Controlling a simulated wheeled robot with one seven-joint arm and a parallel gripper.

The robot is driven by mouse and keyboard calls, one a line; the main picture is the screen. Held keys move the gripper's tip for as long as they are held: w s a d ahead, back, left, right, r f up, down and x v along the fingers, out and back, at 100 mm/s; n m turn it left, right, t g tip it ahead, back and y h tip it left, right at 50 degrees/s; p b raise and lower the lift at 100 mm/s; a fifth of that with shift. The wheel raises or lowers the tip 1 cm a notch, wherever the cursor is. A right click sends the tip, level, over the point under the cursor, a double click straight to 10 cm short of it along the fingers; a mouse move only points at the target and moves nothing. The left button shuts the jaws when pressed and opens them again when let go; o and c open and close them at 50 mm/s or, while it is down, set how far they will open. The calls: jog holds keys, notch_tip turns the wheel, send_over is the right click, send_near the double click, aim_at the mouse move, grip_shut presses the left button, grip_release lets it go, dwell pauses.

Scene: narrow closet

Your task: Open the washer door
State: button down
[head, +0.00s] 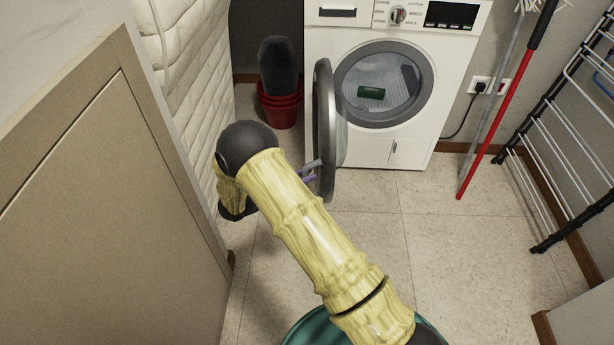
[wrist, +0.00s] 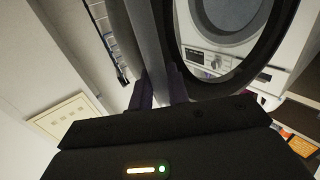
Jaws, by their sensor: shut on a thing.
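The white washer (head: 375,152) stands against the back wall, with its dial and dark display on top. Its round grey-rimmed door (head: 324,130) stands wide open, swung out to the left of the round opening and seen nearly edge-on. The drum inside is in plain view. My gripper (head: 312,172) is at the door's lower free edge and is shut on it. In the wrist view, the two dark fingers of my gripper (wrist: 160,89) sit on either side of the door rim (wrist: 150,42). The finger contact is partly hidden.
A green item (head: 371,92) lies in the drum. Red buckets (head: 281,105) stand left of the washer. A red-handled mop (head: 497,120) and a drying rack (head: 545,170) are at the right. A cabinet (head: 105,210) is at the left.

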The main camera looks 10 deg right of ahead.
jog(key=shift+w+r, duration=0.1)
jog(key=shift+w, duration=0.1)
jog(key=c, duration=1.4)
grip_release()
jog(key=p, duration=0.5)
send_near(322, 132)
jog(key=d, duration=0.2)
jog(key=d+f, duration=0.1)
jog(key=d, duration=0.1)
jog(key=shift+s, duration=0.4)
jog(key=shift+f, duration=0.1)
